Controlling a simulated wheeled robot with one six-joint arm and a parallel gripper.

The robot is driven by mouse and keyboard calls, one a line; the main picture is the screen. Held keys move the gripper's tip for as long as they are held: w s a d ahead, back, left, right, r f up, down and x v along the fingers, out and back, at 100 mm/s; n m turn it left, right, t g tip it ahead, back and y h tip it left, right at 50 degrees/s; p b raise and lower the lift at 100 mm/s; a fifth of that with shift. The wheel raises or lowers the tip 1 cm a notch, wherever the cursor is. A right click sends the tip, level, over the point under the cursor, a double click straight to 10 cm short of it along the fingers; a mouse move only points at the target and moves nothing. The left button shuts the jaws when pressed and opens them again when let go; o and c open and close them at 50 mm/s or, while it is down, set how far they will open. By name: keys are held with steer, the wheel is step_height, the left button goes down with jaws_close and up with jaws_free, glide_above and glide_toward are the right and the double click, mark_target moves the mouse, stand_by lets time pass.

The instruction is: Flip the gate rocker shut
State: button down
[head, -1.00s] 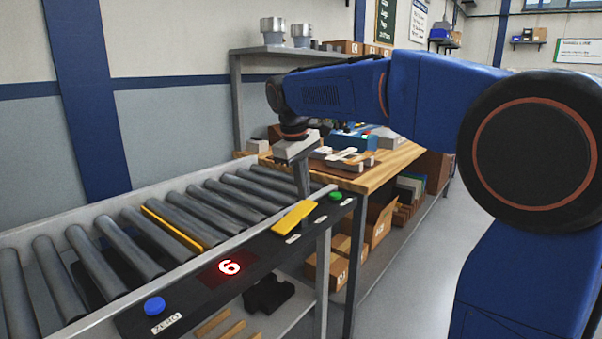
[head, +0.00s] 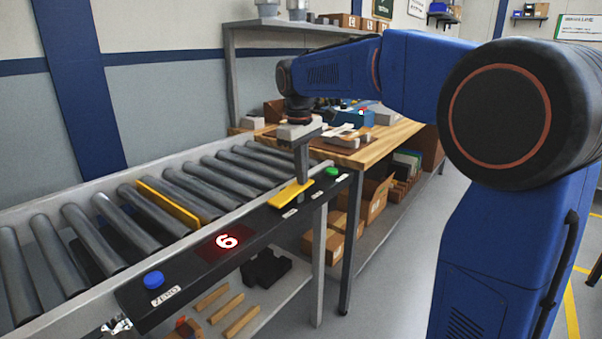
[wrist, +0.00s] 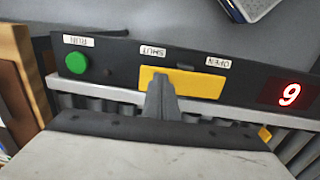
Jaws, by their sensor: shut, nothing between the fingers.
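The gate rocker (head: 287,196) is a yellow bar on the black control panel, between labels reading SHUT and OPEN in the wrist view. My gripper (head: 303,180) is shut and empty, its fingertips pointing down at the rocker's end near the green button. In the wrist view the fingers (wrist: 161,88) cover part of the rocker (wrist: 204,83) by the SHUT label (wrist: 152,51). Contact looks likely, but I cannot be certain. The gate (head: 170,203), a yellow plate, stands up between the conveyor rollers.
On the panel are a green button (head: 332,171) marked RUN, a red lit digit (head: 226,241) and a blue button (head: 153,279) marked ZERO. A wooden bench (head: 375,150) with parts stands behind.

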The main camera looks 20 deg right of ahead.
steer(key=shift+w+d+f+g+y, duration=0.35)
steer(key=shift+d+f+g+y, duration=0.15)
steer(key=shift+g+y, duration=0.3)
steer(key=shift+f, duration=0.3)
step_height(320, 180, up, 14)
steer(key=w+d, duration=0.2)
steer(key=shift+d, duration=0.25)
steer(key=shift+f, duration=0.1)
steer(key=s+d+f+m+t, duration=0.2)
steer(key=s+f+m+t, duration=0.1)
steer(key=s+f, duration=1)
steer(key=s+d+f+m+t+h, duration=0.1)
steer(key=s+d+f+m+t, duration=0.1)
steer(key=s+f, duration=1.1)
steer(key=s+m+t, duration=0.1)
steer(key=s+m, duration=0.1)
steer(key=s, duration=0.6)
steer(key=shift+s+d+f, duration=0.2)
steer(key=shift+s+f, duration=0.05)
steer(key=shift+f, duration=0.05)
